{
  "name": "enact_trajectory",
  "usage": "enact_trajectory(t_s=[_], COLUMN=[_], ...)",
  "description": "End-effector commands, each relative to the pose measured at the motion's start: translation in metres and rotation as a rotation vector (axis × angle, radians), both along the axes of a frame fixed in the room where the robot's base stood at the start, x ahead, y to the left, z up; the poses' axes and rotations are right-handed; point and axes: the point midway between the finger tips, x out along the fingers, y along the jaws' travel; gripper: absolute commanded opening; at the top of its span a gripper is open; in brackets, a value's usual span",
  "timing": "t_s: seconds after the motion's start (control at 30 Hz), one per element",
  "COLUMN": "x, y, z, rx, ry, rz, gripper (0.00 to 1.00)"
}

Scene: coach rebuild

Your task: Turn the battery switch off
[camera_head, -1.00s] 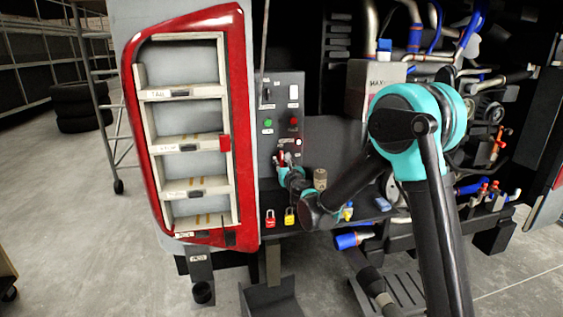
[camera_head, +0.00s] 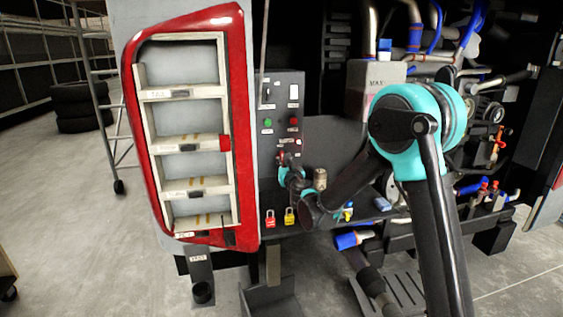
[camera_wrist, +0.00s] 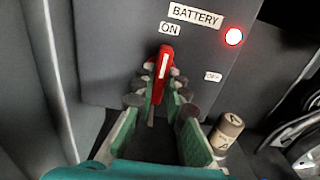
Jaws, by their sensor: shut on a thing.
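The battery switch's red handle (camera_wrist: 163,66) shows in the wrist view. It points up toward the ON label (camera_wrist: 169,29); an OFF label (camera_wrist: 212,76) is to its right. Above is the BATTERY label (camera_wrist: 194,15), with a lit red lamp (camera_wrist: 234,37) beside it. My gripper (camera_wrist: 154,92) is shut on the handle, one finger on each side of its lower part. In the head view my gripper (camera_head: 286,166) is at the lower part of the dark control panel (camera_head: 280,93), and it hides most of the switch.
A small tan cylinder (camera_wrist: 227,131) stands close to the right of my gripper. A red padlock (camera_head: 270,218) and a yellow padlock (camera_head: 290,217) are below the panel. A red-framed rack (camera_head: 128,100) is to the left. Hoses and machinery fill the right side.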

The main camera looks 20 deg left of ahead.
Motion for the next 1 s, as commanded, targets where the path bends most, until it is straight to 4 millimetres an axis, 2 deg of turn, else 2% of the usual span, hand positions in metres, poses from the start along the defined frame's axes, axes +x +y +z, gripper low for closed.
enact_trajectory(t_s=[0.43, 0.87, 1.0], x=[-0.0002, -0.0003, -0.0003], y=[0.0002, 0.0003, 0.0003], z=[0.0, 0.0, 0.0001], rx=[0.397, 0.463, 0.587], ry=[0.244, 0.284, 0.36], rz=[0.0, 0.001, 0.001], gripper=[0.0, 0.0, 0.0])
